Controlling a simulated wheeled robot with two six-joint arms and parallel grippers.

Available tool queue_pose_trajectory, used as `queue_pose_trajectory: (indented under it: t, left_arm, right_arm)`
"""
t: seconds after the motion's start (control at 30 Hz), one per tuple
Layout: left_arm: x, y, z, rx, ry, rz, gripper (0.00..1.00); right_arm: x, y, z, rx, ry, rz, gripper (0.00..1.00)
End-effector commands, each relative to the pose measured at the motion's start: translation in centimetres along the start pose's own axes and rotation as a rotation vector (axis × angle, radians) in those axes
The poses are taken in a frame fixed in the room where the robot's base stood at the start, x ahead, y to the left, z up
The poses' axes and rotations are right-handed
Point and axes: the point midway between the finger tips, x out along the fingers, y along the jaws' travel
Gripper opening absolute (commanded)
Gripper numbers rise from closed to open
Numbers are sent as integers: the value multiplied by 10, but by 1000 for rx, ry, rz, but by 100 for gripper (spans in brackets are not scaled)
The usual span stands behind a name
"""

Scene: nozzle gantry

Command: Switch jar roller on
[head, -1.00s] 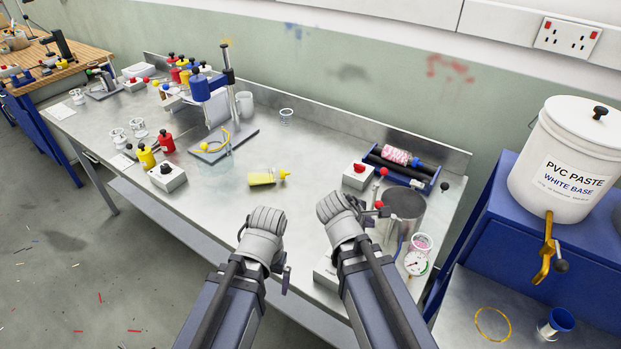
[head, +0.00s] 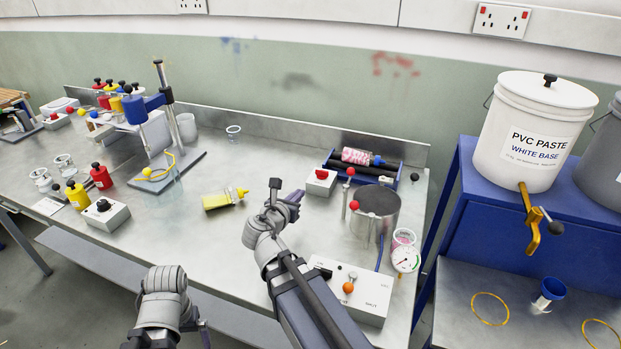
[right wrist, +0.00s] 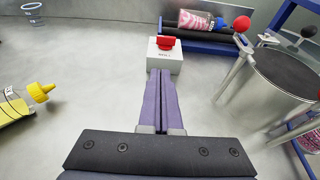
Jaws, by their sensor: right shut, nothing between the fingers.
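The jar roller is a blue frame with dark rollers (head: 375,170) at the back right of the bench; a clear jar with pink contents (head: 357,156) lies on it. In front of it stands a small white switch box (head: 318,190) with a red switch (head: 322,174). In the right wrist view the red switch (right wrist: 165,42) sits on top of the white box (right wrist: 163,60). My right gripper (head: 297,196) is shut and empty, its purple fingers (right wrist: 160,74) pointing at the box's front, just short of or against it. My left gripper (head: 203,328) is low in the head view, away from everything.
A metal pot with dark top (head: 375,215) and red-knobbed levers stands right of the box. A yellow bottle (head: 222,199) lies to the left. A white control box with orange knob (head: 350,300) sits beside my right forearm. Bare bench lies between bottle and switch box.

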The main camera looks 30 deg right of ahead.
Motion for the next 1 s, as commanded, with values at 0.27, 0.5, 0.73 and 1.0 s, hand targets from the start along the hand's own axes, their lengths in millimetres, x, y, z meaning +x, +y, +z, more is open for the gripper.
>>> queue_pose_trajectory:
  t: [0.27, 0.5, 0.73, 1.0]
  left_arm:
    - [9, 1, 0, 0, 0, 0, 100]
    - [25, 2, -1, 0, 0, 0, 100]
    - [30, 3, -2, 0, 0, 0, 100]
    - [30, 3, -2, 0, 0, 0, 100]
  right_arm:
    - [25, 1, -2, 3, 1, -3, 0]
    - [75, 2, -3, 3, 2, -3, 0]
    - [114, 2, 4, 2, 1, -2, 0]
    - [136, 1, 11, 3, 1, 0, 0]
